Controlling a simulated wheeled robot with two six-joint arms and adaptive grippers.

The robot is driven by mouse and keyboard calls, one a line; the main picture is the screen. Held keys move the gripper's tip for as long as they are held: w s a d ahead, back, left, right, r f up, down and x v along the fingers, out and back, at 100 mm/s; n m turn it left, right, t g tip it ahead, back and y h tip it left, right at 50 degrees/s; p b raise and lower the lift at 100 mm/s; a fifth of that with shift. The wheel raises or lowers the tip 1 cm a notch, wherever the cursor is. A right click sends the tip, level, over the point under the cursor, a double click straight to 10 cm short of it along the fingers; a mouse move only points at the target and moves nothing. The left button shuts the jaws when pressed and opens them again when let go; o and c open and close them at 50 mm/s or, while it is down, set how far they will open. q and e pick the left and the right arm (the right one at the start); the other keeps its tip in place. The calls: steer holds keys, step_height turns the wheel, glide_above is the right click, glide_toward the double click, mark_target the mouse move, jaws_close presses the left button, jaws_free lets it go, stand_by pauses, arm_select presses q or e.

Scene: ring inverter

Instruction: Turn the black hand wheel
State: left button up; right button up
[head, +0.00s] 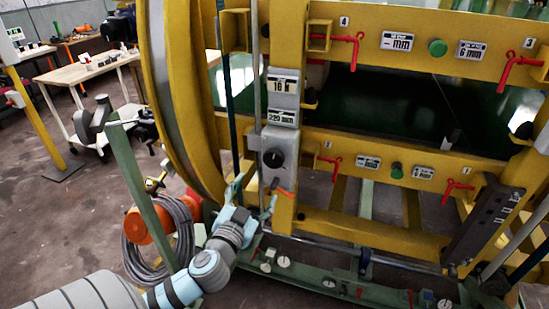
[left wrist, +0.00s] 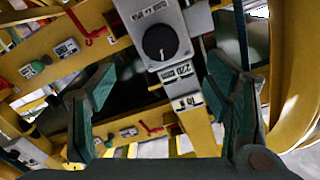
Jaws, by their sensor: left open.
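The black hand wheel (head: 273,158) is a small round black knob with a pale mark, on a grey box fixed to the yellow upright. It also shows in the left wrist view (left wrist: 160,41), upper middle, between the lines of my two fingers. My left gripper (head: 255,192) is open and empty, just below the wheel in the head view. In the left wrist view the left gripper (left wrist: 162,64) has its two green fingers wide apart, one on each side of the grey box. No contact with the wheel is visible. My right gripper is not in view.
Grey label plates (head: 282,100) sit above the wheel. Red levers (head: 340,50) and green buttons (head: 438,47) line the yellow beams. A large yellow ring (head: 188,100) stands to the left. A coiled hose (head: 160,240) hangs lower left. Open floor lies at far left.

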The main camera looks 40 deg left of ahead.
mark_target(273, 161)
arm_select(q)
steer(key=x, duration=0.9)
steer(key=r+x, duration=0.1)
steer(key=x, duration=0.4)
steer(key=shift+w+d+p, duration=0.1)
steer(key=shift+w+p, duration=0.1)
steer(key=shift+p, duration=0.15)
steer(key=shift+c, duration=0.6)
steer(key=c, duration=1)
steer(key=shift+m, duration=0.3)
steer(key=m+p, duration=0.1)
steer(key=m, duration=0.4)
steer(key=shift+f+p, duration=0.1)
steer(key=shift+p, duration=0.2)
steer(key=m+p, duration=0.1)
steer(key=m, duration=0.4)
steer(key=shift+f, duration=0.1)
steer(key=shift+m, duration=0.4)
